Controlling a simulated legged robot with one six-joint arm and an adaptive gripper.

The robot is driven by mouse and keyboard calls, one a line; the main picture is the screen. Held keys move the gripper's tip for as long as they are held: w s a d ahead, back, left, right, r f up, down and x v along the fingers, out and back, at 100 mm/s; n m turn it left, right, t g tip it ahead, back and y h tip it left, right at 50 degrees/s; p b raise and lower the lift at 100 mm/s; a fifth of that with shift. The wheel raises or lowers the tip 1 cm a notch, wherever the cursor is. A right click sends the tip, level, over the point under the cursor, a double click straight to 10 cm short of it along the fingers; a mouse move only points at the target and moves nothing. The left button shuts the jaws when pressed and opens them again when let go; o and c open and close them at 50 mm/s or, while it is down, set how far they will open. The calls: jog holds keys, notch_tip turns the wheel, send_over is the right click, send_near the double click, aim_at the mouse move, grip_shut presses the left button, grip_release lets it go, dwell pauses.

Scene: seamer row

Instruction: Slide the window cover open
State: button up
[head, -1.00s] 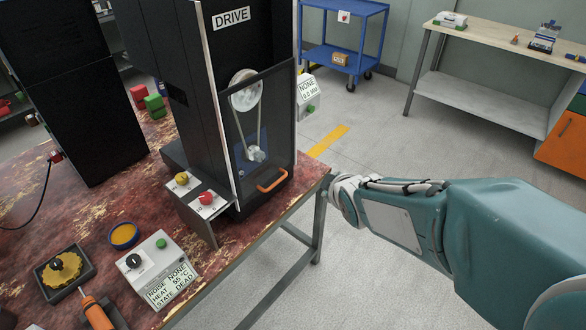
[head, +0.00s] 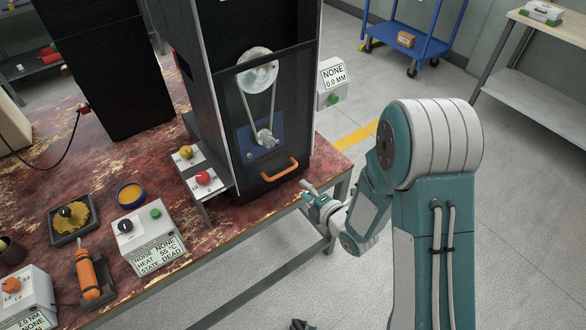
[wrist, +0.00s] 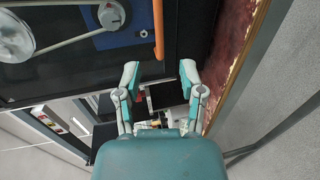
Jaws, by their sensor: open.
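The window cover (head: 296,120) is a dark see-through panel on the front of the tall black drive cabinet (head: 190,60). It is down over the pulleys and belt. Its orange handle (head: 280,169) is near its bottom edge. The handle also shows upright at the top of the wrist view (wrist: 158,28). My gripper (head: 312,190) is just below and right of the handle in the head view. In the wrist view my gripper (wrist: 159,76) is open and empty, its fingers pointing toward the panel. The handle's near end is just beyond the fingertips, apart from them.
The table edge (wrist: 236,60) runs close to the right finger in the wrist view. A stand with yellow and red knobs (head: 203,178) is left of the cover. A grey gauge box (head: 333,82) stands right of the cabinet.

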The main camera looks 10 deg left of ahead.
aim_at(284, 171)
jog(key=shift+x, duration=5.4)
jog(key=shift+s+d, duration=0.1)
jog(key=shift+s, duration=0.05)
grip_shut()
